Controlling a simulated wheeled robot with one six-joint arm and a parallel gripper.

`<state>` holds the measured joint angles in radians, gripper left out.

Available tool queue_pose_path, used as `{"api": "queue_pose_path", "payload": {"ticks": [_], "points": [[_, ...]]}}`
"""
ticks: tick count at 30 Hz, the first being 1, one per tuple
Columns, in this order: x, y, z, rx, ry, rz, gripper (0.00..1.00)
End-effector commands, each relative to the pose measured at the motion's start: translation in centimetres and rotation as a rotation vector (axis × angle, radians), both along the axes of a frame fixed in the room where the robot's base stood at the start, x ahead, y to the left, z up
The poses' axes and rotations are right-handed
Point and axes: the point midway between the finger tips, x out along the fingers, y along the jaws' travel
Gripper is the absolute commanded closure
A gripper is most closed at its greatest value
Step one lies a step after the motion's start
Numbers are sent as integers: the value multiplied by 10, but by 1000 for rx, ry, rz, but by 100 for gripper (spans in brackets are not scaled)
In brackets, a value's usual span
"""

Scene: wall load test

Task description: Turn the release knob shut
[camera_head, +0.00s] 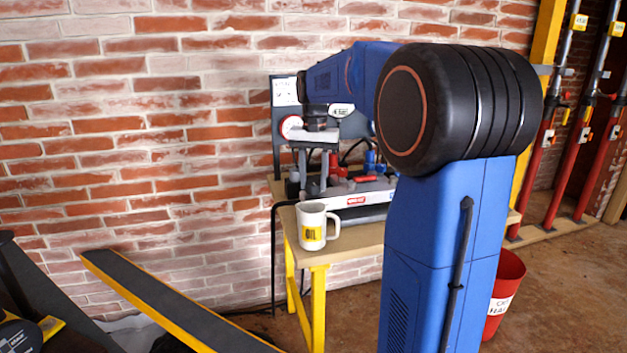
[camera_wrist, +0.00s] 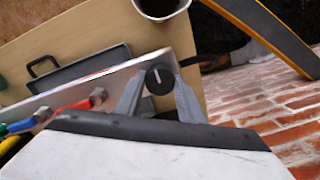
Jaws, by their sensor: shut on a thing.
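The release knob (camera_wrist: 159,79) is a round black knob with a white pointer line, on the end of a pale grey pump unit (camera_wrist: 118,82). The line runs nearly up and down in the wrist view. My gripper (camera_wrist: 158,88) has its two grey fingers closed on either side of the knob, gripping it. In the head view my gripper (camera_head: 316,187) reaches down at the left end of the pump unit (camera_head: 350,198) on the bench. The knob is not clear to see there.
A white mug (camera_head: 317,236) with a yellow label stands on the wooden bench (camera_head: 352,243) close to my gripper. A gauge panel (camera_head: 285,92) stands behind. A red bucket (camera_head: 508,285) is right of the bench, and a yellow-edged ramp (camera_head: 165,302) at front left. A brick wall is behind.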

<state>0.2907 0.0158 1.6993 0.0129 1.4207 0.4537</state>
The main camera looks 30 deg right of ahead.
Motion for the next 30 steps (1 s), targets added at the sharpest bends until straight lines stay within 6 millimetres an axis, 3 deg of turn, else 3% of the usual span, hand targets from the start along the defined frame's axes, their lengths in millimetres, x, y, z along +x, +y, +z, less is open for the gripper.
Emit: {"api": "queue_pose_path", "payload": {"ticks": [15, 16, 18, 30], "points": [[0, 0, 1, -1, -3, -21, 87], [0, 0, 1, -1, -3, -20, 62], [0, 0, 1, 0, -2, -20, 46], [0, 0, 5, 0, -2, -20, 46]]}}
